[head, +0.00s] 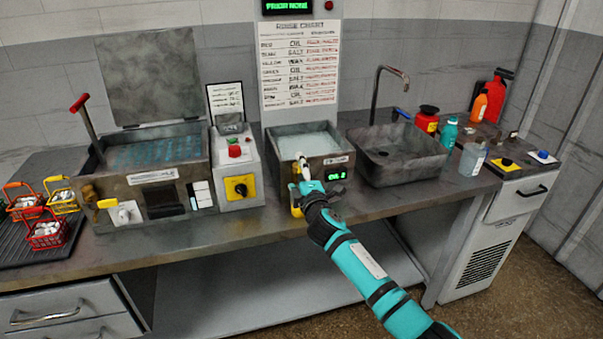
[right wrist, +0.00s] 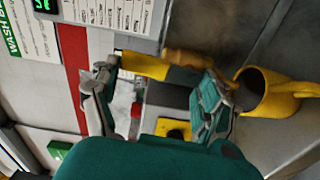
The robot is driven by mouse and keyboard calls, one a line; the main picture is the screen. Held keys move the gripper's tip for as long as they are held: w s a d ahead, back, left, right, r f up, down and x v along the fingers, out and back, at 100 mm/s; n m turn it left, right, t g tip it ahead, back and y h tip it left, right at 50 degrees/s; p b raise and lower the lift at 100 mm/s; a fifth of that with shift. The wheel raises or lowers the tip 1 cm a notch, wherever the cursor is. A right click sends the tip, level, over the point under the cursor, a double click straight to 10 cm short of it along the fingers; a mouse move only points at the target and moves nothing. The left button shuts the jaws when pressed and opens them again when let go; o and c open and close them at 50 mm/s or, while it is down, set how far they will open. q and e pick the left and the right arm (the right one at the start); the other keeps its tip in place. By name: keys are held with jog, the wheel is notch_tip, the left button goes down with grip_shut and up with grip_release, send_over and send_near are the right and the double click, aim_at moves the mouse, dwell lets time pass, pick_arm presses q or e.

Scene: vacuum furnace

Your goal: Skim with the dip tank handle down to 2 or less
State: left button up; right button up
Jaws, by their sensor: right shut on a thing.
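The dip tank (head: 271,142) is a grey steel box with pale liquid in it, in the middle of the bench. Its green display (head: 336,174) seems to read "OIL 2". My right gripper (head: 303,182) is at the tank's front face. In the right wrist view its fingers (right wrist: 150,76) are shut on the yellow dip tank handle (right wrist: 143,65). In the head view the gripper mostly hides this handle, with some yellow (head: 296,203) showing below. My left gripper is not in view.
Left of the tank stand a control box with a yellow switch (head: 240,187) and a larger open-lidded bath (head: 190,138). A sink (head: 428,160) and several bottles are at right. Small baskets (head: 47,233) sit at far left. A yellow hollow cup-like part (right wrist: 285,93) shows near the gripper.

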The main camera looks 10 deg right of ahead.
jog(key=shift+a+f+n, duration=0.1)
jog(key=shift+a+n, duration=0.1)
jog(key=shift+n, duration=0.4)
jog(key=o, duration=1.6)
jog(key=shift+o, duration=0.2)
jog(key=s, duration=0.8)
jog(key=shift+d, duration=0.15)
